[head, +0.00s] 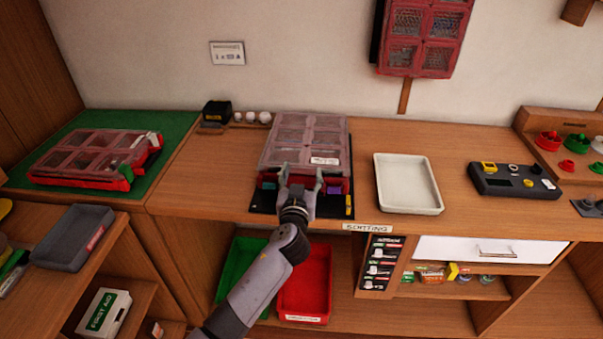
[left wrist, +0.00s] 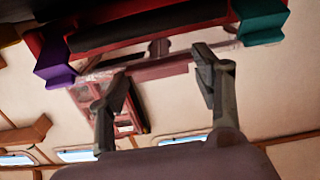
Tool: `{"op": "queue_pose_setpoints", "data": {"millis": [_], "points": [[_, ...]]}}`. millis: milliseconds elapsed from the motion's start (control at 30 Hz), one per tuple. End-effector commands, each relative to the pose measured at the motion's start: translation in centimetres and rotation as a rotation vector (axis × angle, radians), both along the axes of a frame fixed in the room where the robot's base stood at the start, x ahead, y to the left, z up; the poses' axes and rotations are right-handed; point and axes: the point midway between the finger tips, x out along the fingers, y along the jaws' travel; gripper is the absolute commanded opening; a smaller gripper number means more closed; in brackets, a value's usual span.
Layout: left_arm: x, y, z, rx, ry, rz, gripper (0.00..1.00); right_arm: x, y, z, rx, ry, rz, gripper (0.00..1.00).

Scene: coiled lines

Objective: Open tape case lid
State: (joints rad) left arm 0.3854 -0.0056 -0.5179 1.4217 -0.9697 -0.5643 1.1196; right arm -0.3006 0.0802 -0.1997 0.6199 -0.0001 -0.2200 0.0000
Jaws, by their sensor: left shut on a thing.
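The tape case (head: 333,186) is red with a clear, compartmented lid (head: 303,130) and lies on a black mat (head: 262,200) at the table's middle. My left gripper (head: 300,176) is at the case's front edge, shut on the lid's front edge. In the left wrist view my left gripper (left wrist: 160,82) has its fingers apart on either side of a dark red strip. A purple latch (left wrist: 54,68) and a teal latch (left wrist: 262,25) show on the case front there. How far the lid is raised cannot be told. My right gripper is not in view.
A similar red case (head: 88,160) lies on a green mat at left, and another (head: 420,40) hangs on the wall. Green and red bins (head: 305,285) are below the table edge.

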Motion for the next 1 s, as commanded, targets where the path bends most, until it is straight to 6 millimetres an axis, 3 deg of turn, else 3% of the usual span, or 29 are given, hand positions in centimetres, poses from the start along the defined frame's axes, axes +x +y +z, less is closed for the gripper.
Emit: {"op": "queue_pose_setpoints", "data": {"millis": [33,300,567,800,1000], "points": [[0.0,0.0,1.6,-0.004,0.017,0.001,0.1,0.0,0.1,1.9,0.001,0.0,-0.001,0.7],[0.7,0.0,5.7,-0.003,0.072,0.0,0.09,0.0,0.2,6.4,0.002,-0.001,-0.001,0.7],[2.2,-0.1,10.6,-0.004,0.064,-0.001,0.1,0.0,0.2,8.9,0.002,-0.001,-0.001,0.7],[4.7,-0.1,15.8,-0.001,0.061,-0.001,0.09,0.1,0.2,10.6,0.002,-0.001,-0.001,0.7],[6.4,-0.1,18.3,0.0,0.063,-0.001,0.1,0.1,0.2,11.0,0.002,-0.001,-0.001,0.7]]}}
